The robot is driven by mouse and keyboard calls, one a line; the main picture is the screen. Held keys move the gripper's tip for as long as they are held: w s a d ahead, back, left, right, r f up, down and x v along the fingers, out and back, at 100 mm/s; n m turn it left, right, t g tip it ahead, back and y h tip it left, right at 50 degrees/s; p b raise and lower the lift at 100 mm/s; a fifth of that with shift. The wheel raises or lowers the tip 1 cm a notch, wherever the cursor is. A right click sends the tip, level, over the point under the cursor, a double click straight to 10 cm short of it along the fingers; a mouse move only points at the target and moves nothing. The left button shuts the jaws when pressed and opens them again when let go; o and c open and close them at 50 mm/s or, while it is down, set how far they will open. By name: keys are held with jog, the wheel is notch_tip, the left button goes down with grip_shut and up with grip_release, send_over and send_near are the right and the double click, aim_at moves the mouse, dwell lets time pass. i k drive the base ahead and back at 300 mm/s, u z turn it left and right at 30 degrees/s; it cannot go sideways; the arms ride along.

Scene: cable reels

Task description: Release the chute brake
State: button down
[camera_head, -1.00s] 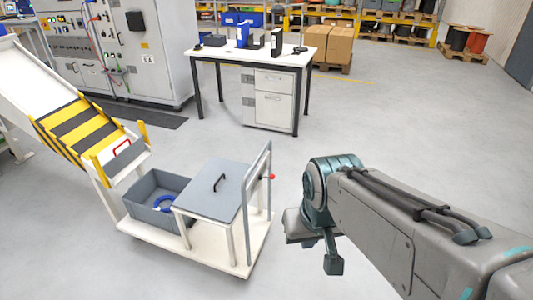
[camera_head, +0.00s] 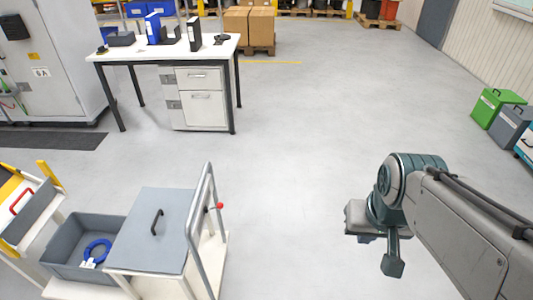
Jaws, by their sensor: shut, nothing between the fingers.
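The end of the chute (camera_head: 12,190) shows at the left edge, with yellow side posts and a grey end plate (camera_head: 38,212). A red handle (camera_head: 22,201) is on this end; I cannot tell whether it is the brake. A trolley beside it has an upright tube handle (camera_head: 206,222) with a small red knob (camera_head: 220,205). My gripper (camera_head: 391,264) hangs at the end of my arm on the right, over open floor, well apart from chute and trolley. It is shut and empty, its fingertips hard to make out.
The trolley carries a grey bin (camera_head: 62,262) with a blue ring (camera_head: 97,250) and a grey lidded box (camera_head: 150,235). A white table (camera_head: 130,50) stands behind. Green (camera_head: 494,106) and grey cases (camera_head: 512,128) stand at the right. The middle floor is clear.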

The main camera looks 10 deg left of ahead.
aim_at(219, 205)
jog(key=z, duration=0.2)
jog(key=i, duration=0.65)
jog(key=u, duration=0.65)
jog(key=i, duration=0.75)
jog(key=u, duration=0.95)
